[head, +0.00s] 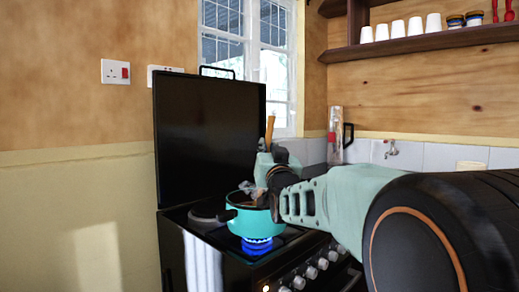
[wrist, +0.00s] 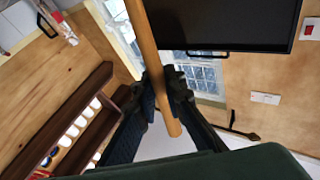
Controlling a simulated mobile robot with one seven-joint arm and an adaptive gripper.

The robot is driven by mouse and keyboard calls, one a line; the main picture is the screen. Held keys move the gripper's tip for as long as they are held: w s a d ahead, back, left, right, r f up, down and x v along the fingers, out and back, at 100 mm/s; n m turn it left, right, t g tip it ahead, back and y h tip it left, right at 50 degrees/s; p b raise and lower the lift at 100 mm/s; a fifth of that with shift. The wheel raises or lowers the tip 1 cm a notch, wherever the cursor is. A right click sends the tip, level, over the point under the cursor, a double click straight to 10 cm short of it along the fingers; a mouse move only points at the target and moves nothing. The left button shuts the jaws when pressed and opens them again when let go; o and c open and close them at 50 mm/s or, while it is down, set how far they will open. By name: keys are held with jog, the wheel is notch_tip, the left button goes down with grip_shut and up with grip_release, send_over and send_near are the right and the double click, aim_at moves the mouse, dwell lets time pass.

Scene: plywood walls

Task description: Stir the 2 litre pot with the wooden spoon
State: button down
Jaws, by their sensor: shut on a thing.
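The teal pot (head: 252,223) stands on a lit front burner of the black stove in the head view. The wooden spoon's handle (head: 270,130) rises upright above my gripper (head: 267,172), which is over the pot. In the wrist view the handle (wrist: 147,42) runs between the two dark fingers of my gripper (wrist: 163,90), which are shut on it. The spoon's lower end is hidden behind my gripper and arm, so I cannot tell whether it touches the pot's contents.
A blue flame (head: 257,245) burns under the pot. The stove's raised black lid (head: 205,135) stands behind, and an empty burner (head: 208,212) is at left. Knobs (head: 311,272) line the front.

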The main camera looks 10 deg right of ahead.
aim_at(273, 115)
jog(key=shift+s+d+r+p, duration=0.2)
jog(key=shift+r+p, duration=0.35)
jog(key=shift+r, duration=0.85)
jog(key=shift+s+d+r+p, duration=0.25)
jog(key=shift+r+p, duration=0.35)
jog(key=shift+r, duration=0.85)
jog(key=shift+s+d+r+p, duration=0.1)
jog(key=shift+s+r+p, duration=0.35)
jog(key=shift+r, duration=0.95)
jog(key=shift+w, duration=0.15)
jog(key=shift+r+p, duration=1.55)
jog(key=shift+r, duration=1)
jog(key=shift+f, duration=0.1)
